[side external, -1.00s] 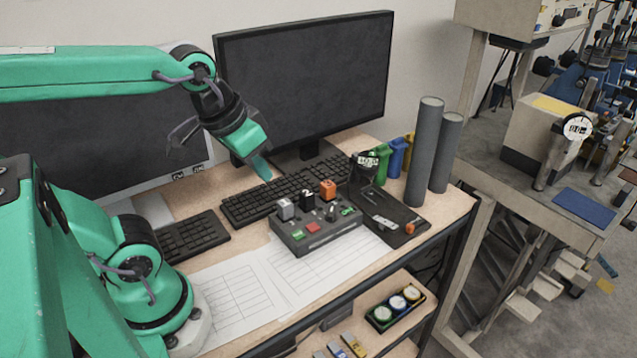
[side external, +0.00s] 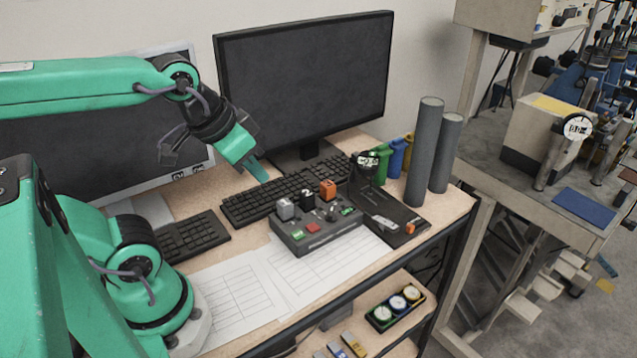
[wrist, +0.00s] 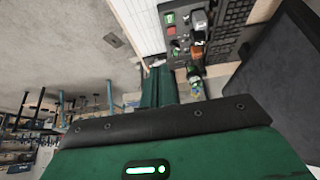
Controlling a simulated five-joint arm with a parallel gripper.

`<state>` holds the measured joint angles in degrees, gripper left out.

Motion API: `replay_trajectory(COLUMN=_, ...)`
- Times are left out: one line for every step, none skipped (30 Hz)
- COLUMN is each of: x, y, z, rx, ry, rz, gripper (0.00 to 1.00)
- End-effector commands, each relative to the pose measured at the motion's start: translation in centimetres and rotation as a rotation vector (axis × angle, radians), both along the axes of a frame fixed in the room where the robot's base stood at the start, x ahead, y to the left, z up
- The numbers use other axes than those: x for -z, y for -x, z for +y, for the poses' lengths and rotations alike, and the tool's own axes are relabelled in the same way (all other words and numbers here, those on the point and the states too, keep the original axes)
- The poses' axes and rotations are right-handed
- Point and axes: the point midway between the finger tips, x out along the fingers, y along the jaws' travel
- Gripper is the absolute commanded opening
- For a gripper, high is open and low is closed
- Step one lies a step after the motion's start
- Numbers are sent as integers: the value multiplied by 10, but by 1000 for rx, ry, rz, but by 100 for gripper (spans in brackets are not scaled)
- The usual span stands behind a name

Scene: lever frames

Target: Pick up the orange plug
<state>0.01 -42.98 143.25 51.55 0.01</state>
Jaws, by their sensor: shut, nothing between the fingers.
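The orange plug (side external: 327,188) is a small block standing upright on the grey control box (side external: 318,236), near its back edge. A black plug (side external: 307,200) and a grey plug (side external: 285,208) stand to its left. My gripper (side external: 262,179) is shut and empty. It hangs tilted above the keyboard, left of and apart from the orange plug. In the wrist view its green fingers (wrist: 158,88) are together.
A black keyboard (side external: 262,203) lies behind the box. A large monitor (side external: 305,85) stands behind my gripper. A black tray with a small device (side external: 390,215) lies right of the box, near two tall grey cylinders (side external: 424,150). Paper sheets (side external: 235,295) lie in front.

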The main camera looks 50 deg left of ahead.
Motion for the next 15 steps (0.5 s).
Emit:
replay_trajectory(x=0, y=0, z=0, rx=0, ry=0, rz=0, gripper=0)
replay_trajectory(x=0, y=0, z=0, rx=0, ry=0, rz=0, gripper=0)
replay_trajectory(x=0, y=0, z=0, rx=0, ry=0, rz=0, gripper=0)
replay_trajectory(x=0, y=0, z=0, rx=0, ry=0, rz=0, gripper=0)
replay_trajectory(x=0, y=0, z=0, rx=0, ry=0, rz=0, gripper=0)
replay_trajectory(x=0, y=0, z=0, rx=0, ry=0, rz=0, gripper=0)
replay_trajectory(x=0, y=0, z=0, rx=0, ry=0, rz=0, gripper=0)
replay_trajectory(x=0, y=0, z=0, rx=0, ry=0, rz=0, gripper=0)
replay_trajectory(x=0, y=0, z=0, rx=0, ry=0, rz=0, gripper=8)
replay_trajectory(x=0, y=0, z=0, rx=0, ry=0, rz=0, gripper=14)
replay_trajectory(x=0, y=0, z=0, rx=0, ry=0, rz=0, gripper=20)
replay_trajectory(x=0, y=0, z=0, rx=0, ry=0, rz=0, gripper=28)
replay_trajectory(x=0, y=0, z=0, rx=0, ry=0, rz=0, gripper=33)
replay_trajectory(x=0, y=0, z=0, rx=0, ry=0, rz=0, gripper=39)
replay_trajectory(x=0, y=0, z=0, rx=0, ry=0, rz=0, gripper=47)
